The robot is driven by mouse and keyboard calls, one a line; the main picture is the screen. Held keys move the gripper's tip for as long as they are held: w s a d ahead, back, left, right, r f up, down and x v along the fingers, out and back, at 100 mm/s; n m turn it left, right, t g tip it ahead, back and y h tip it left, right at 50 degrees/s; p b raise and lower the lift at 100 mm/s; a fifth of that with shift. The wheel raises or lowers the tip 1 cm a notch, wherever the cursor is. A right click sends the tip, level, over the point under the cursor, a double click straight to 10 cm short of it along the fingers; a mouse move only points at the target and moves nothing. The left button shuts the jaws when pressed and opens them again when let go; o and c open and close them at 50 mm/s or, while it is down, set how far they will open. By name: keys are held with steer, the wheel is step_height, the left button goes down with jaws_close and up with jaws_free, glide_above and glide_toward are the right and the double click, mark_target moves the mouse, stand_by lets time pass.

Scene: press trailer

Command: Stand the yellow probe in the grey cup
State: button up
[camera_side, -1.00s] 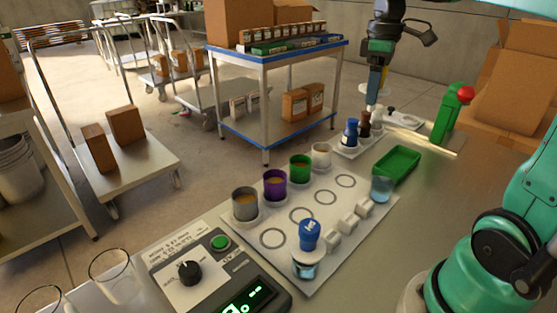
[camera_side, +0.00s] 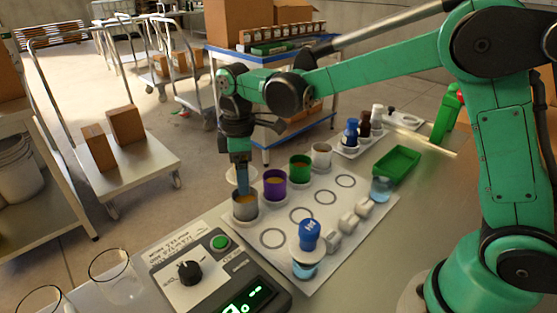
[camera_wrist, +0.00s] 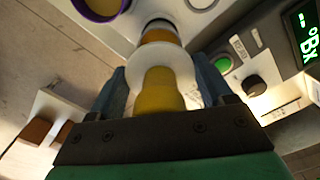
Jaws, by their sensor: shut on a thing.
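The yellow probe (camera_wrist: 158,92) is between the fingers of my gripper (camera_wrist: 162,88), which is shut on it. A pale round collar (camera_wrist: 161,66) sits around the probe. In the side view my gripper (camera_side: 242,186) points down at the grey cup (camera_side: 245,211), with its fingertips close to the rim. The pale collar shows behind the fingers, and the yellow body is hidden there. In the wrist view the grey cup (camera_wrist: 158,23) lies straight ahead of the probe with amber liquid in it. The collar hides the probe's lower end, so I cannot tell how deep it is.
A purple cup (camera_side: 275,184) stands close beside the grey cup, then a green cup (camera_side: 300,169) and a white cup (camera_side: 321,155). A meter box (camera_side: 215,268) is in front. A blue-capped jar (camera_side: 308,247) stands at the mat's near end. Printed rings (camera_side: 273,238) there are empty.

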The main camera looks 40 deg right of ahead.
steer(key=shift+f, duration=1.75)
steer(key=shift+f, duration=0.6)
steer(key=o, duration=1)
steer(key=shift+o, duration=0.2)
steer(key=shift+r, duration=5.5)
steer(key=shift+r, duration=0.1)
step_height(320, 180, up, 9)
